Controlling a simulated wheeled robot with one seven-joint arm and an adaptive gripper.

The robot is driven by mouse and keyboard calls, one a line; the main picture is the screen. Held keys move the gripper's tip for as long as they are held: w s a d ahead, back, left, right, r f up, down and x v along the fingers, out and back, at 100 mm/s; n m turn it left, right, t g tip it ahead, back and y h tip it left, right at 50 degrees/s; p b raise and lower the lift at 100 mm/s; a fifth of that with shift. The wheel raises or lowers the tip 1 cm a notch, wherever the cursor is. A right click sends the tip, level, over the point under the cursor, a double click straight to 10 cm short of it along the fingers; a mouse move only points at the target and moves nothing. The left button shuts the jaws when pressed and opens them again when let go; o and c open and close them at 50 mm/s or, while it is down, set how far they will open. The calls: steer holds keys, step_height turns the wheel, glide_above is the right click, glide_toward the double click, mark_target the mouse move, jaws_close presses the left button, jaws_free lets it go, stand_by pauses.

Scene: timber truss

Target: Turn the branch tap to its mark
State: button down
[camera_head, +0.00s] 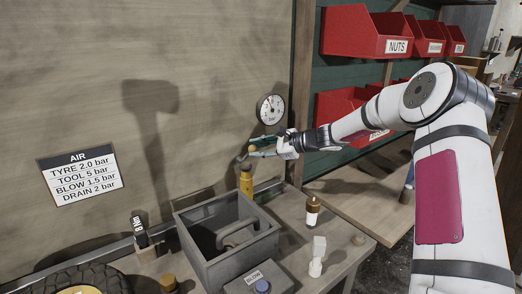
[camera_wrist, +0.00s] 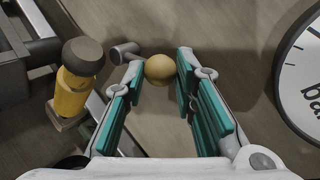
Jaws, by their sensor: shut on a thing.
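The tap's round tan knob (camera_wrist: 159,69) sits between my fingertips in the wrist view. My gripper (camera_wrist: 160,72) is closed on it, one teal-padded finger on each side. A short grey cylinder (camera_wrist: 125,52) lies just left of the knob; I cannot tell whether it belongs to the tap. In the head view my gripper (camera_head: 254,150) reaches in from the right, in front of the wooden wall, with the small tan knob (camera_head: 253,148) at its tips. The rest of the tap is largely hidden by the fingers, and I cannot make out its mark.
A yellow dark-capped fitting (camera_head: 246,182) stands below my gripper and shows left in the wrist view (camera_wrist: 75,92). A round gauge (camera_head: 271,109) is close above. A grey open box (camera_head: 210,262), a brown-capped bottle (camera_head: 313,211) and an AIR sign (camera_head: 80,177) are nearby.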

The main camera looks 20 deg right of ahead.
steer(key=shift+s+a+r+n+h, duration=0.15)
steer(key=shift+a+r+n+h, duration=0.5)
steer(key=shift+n+h, duration=0.2)
steer(key=shift+s+a+r+n+h+b, duration=0.2)
steer(key=shift+a+n+h+b, duration=0.2)
steer(key=shift+n+h+b, duration=0.15)
steer(key=b, duration=0.1)
steer(key=a+n+h+b, duration=0.1)
steer(key=shift+s+a+r+h+b, duration=0.1)
steer(key=shift+a+r+h+b, duration=0.05)
steer(key=shift+r+h+b, duration=0.15)
steer(key=a+n+h+b, duration=0.1)
steer(key=b, duration=0.1)
steer(key=n+h+b, duration=0.1)
steer(key=b, duration=0.1)
steer(key=shift+s+a+r+t, duration=0.15)
steer(key=shift+s+a+t, duration=0.25)
steer(key=c, duration=1.6)
jaws_free()
steer(key=shift+a, duration=0.1)
steer(key=shift+o, duration=0.2)
steer(key=shift+h, duration=0.3)
steer(key=v, duration=1.2)
